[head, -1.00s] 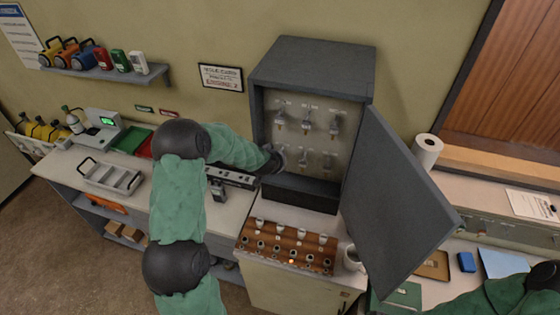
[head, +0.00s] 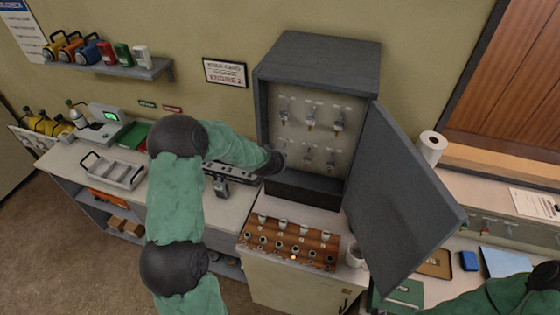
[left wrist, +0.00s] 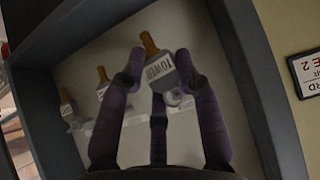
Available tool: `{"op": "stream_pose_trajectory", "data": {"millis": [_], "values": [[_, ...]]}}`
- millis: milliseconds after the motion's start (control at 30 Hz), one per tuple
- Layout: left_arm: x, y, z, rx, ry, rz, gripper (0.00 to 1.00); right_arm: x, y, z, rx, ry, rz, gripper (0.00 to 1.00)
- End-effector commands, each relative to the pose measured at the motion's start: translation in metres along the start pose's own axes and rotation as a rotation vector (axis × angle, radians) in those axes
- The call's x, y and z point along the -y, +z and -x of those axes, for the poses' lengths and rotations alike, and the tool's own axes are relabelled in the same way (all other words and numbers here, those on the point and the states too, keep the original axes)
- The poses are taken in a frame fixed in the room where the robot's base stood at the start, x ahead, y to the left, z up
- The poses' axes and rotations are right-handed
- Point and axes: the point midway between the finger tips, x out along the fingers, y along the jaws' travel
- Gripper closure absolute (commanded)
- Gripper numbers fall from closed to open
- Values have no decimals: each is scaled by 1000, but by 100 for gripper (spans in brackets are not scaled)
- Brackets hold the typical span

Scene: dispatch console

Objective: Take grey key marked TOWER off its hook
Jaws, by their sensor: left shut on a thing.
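The key marked TOWER (left wrist: 159,68), with a grey tag and an orange-brown end, shows between my fingertips in the left wrist view. My left gripper (left wrist: 161,66) is shut on it. I cannot tell whether the key still hangs on its hook. In the head view my left gripper (head: 275,160) is at the lower left of the open grey key cabinet (head: 318,58), mostly hidden behind its own arm. Other grey keys (head: 311,119) hang in two rows on the back panel. My right gripper is not in view.
The cabinet door (head: 400,205) stands open to the right.

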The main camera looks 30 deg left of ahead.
Motion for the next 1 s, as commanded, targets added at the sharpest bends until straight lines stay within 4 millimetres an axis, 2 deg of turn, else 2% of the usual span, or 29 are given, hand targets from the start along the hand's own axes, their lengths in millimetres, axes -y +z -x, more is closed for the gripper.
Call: {"op": "stream_pose_trajectory", "data": {"millis": [167, 800, 1000], "values": [[0, 1, 4, -1, 0, 0, 93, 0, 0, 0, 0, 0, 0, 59], [0, 18, 44, 0, 0, 1, 93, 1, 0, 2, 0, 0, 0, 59], [0, 20, 50, 0, 0, 0, 93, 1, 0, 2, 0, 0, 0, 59]]}}
